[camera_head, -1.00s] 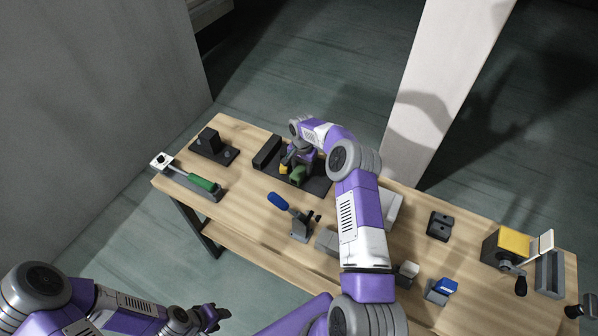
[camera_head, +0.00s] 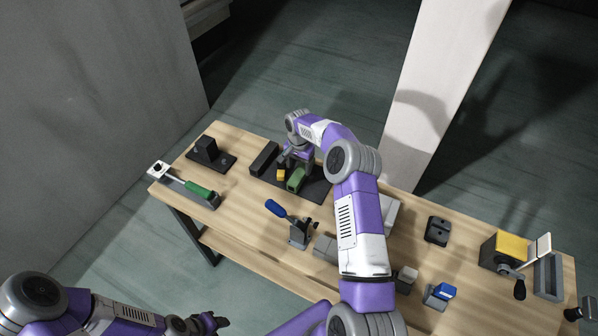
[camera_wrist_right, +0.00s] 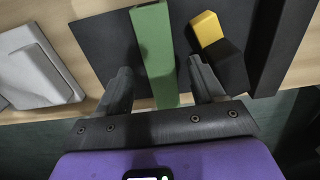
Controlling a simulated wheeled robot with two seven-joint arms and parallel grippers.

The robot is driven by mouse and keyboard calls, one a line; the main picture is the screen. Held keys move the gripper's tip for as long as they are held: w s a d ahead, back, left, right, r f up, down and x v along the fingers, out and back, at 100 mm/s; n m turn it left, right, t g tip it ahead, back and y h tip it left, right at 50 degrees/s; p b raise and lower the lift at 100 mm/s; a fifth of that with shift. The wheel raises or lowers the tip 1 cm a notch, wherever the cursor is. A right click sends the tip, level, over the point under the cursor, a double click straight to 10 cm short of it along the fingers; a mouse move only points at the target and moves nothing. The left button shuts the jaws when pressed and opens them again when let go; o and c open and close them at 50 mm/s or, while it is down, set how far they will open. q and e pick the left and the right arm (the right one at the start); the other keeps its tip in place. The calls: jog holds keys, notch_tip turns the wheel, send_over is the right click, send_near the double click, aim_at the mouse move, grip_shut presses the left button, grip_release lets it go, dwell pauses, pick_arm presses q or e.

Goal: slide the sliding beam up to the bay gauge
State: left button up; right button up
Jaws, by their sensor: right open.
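The green bar, which I take as the sliding beam (camera_head: 296,180), lies on a dark base plate (camera_head: 319,188). In the right wrist view the green beam (camera_wrist_right: 154,50) runs between the fingers of my right gripper (camera_wrist_right: 163,84), which is open with gaps on both sides. A small yellow and black block, apparently the bay gauge (camera_wrist_right: 211,32), sits right of the beam, apart from it. Its yellow part also shows in the head view (camera_head: 281,175). A long black bar (camera_head: 264,158) stands beyond the block. My left gripper (camera_head: 212,322) is low at left, its fingers unclear.
A toggle clamp with a blue handle (camera_head: 276,208) stands in front of the plate. A green-handled tool (camera_head: 198,189) and a black block fixture (camera_head: 207,150) are at left. A grey block (camera_wrist_right: 38,75) lies left of the plate. Several fixtures stand at right.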

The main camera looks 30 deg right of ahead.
jog(key=shift+r, duration=1.5)
